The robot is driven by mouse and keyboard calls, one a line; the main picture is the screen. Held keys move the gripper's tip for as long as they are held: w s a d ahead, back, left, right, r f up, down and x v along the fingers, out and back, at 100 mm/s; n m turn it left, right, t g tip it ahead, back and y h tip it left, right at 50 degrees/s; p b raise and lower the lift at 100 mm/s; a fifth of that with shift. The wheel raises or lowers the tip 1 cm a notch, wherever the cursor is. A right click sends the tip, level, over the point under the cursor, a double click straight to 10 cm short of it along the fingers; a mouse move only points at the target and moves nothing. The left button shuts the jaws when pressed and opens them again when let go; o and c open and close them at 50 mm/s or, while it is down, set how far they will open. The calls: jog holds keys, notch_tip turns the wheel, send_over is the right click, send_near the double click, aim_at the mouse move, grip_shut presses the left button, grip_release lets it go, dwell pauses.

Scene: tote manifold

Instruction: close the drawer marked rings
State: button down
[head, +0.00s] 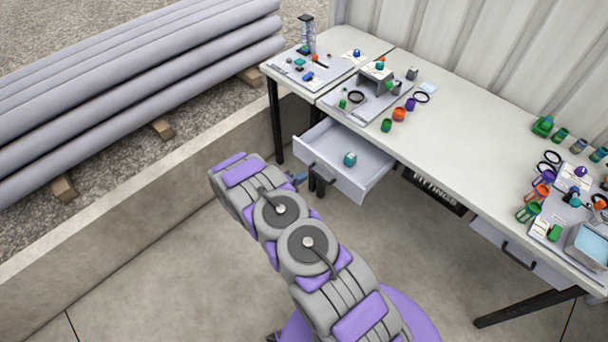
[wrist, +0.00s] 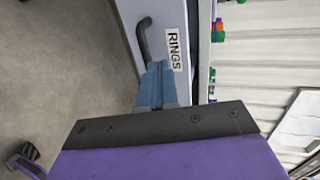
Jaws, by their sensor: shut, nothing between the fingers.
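The rings drawer (head: 340,184) is pulled out from under the table at its left part, and a small teal part (head: 350,159) lies inside it. In the wrist view the drawer's front (wrist: 128,50) carries a label reading RINGS (wrist: 173,48) and a dark bar handle (wrist: 144,40). My gripper (wrist: 153,72) has its blue fingers shut with nothing between them. The fingertips are close to the drawer front, beside the handle and label; I cannot tell if they touch. In the head view the gripper (head: 298,178) is partly hidden by my arm, left of the drawer front.
The tabletop (head: 470,130) holds boards with small parts. Pipes (head: 130,75) lie behind a low wall at left. The floor before the table is clear.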

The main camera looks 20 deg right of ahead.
aim_at(321, 166)
jog(key=b+x, duration=0.1)
jog(key=x, duration=0.7)
jog(key=shift+w+f+b, duration=0.1)
jog(key=shift+f+b, duration=0.05)
jog(key=shift+b, duration=0.25)
jog(key=shift+d, duration=0.1)
